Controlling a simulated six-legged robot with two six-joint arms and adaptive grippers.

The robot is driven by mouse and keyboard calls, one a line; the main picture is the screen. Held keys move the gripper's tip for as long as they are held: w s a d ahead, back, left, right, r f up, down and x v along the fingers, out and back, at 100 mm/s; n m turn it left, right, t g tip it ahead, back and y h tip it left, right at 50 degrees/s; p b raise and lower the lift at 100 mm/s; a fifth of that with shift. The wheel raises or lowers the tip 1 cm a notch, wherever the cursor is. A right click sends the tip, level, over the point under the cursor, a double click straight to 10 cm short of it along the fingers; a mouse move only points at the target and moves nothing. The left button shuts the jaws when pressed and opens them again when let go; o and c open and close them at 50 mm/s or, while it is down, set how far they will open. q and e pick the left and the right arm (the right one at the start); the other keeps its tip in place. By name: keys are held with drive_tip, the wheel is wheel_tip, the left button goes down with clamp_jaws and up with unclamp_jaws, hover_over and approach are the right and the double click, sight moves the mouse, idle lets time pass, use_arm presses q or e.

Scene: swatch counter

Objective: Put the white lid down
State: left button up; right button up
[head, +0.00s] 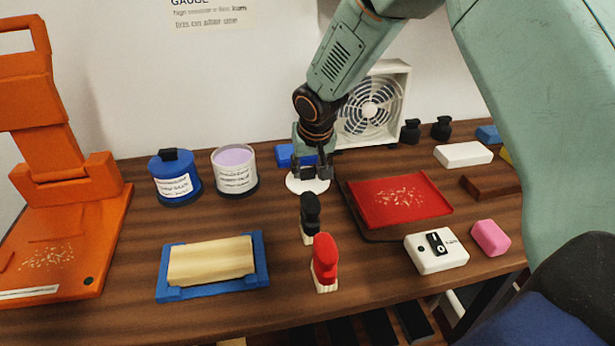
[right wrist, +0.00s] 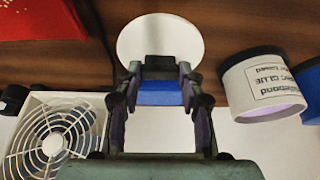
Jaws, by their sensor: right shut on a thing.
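The white lid (head: 296,185) is a round disc with a dark knob, left of the red tray in the head view. In the right wrist view the white lid (right wrist: 160,27) lies past the fingertips. My right gripper (head: 312,173) is shut on the lid's knob from above; its fingers (right wrist: 160,75) flank the dark knob in the wrist view. The lid is level and close to the counter top; I cannot tell whether it touches. My left gripper is not in view.
An open white jar (head: 235,180) with lilac contents and a lidded blue jar (head: 174,190) stand left. A blue block (head: 285,155) and a fan (head: 383,105) are behind. A red tray (head: 440,205) is right; a black-topped stamp (head: 310,220) is in front.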

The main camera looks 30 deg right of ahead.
sight(309, 175)
wheel_tip(309, 175, down, 2)
drive_tip(key=shift+a+f, duration=0.1)
drive_tip(key=shift+f, duration=0.15)
drive_tip(key=shift+w+d+f, duration=0.1)
drive_tip(key=shift+d+f, duration=0.05)
drive_tip(key=shift+d, duration=0.1)
drive_tip(key=shift+a+f+b, duration=0.1)
drive_tip(key=shift+a+b, duration=0.1)
drive_tip(key=shift+b, duration=0.25)
drive_tip(key=o, duration=0.7)
drive_tip(key=shift+c, duration=0.2)
drive_tip(key=o, duration=0.4)
drive_tip(key=shift+d+f, duration=0.1)
